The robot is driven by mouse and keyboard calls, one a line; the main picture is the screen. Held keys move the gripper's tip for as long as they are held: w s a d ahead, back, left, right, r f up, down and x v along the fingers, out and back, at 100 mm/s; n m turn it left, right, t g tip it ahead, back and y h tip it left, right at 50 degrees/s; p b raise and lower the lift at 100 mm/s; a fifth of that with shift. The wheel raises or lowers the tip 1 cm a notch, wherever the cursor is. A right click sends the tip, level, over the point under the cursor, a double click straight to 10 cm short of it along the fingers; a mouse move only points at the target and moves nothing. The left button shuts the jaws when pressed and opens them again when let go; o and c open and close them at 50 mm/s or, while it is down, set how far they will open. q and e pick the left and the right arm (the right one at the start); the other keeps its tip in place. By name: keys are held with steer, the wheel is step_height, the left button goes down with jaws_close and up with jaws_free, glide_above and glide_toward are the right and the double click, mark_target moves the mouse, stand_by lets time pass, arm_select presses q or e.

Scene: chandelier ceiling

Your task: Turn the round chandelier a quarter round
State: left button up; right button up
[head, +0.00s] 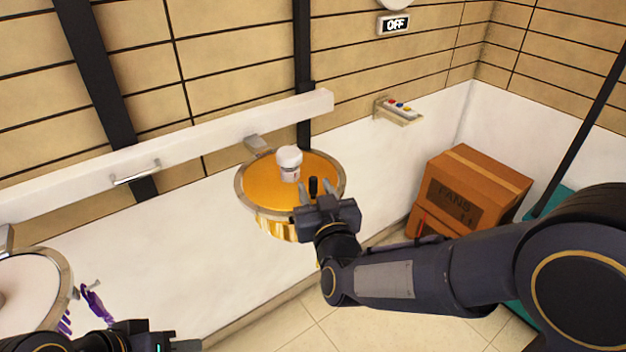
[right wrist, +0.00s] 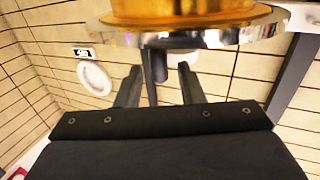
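The round chandelier (head: 255,190) has an orange-gold disc, a silver rim and gold trim below, and is at the centre of the head view. Part of its rim and gold body (right wrist: 190,28) shows at the top of the right wrist view. A short black peg (head: 313,186) stands near its front edge. My right gripper (head: 318,194) is open at that edge, with its fingers apart. In the right wrist view the dark peg (right wrist: 151,88) appears between the fingers, with gaps to both. My left gripper (head: 175,345) is at the bottom left, mostly cut off; its opening is unclear.
Another round fixture (head: 25,285) with purple pieces (head: 96,303) is at left.

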steer(key=shift+x, duration=1.4)
jaws_close()
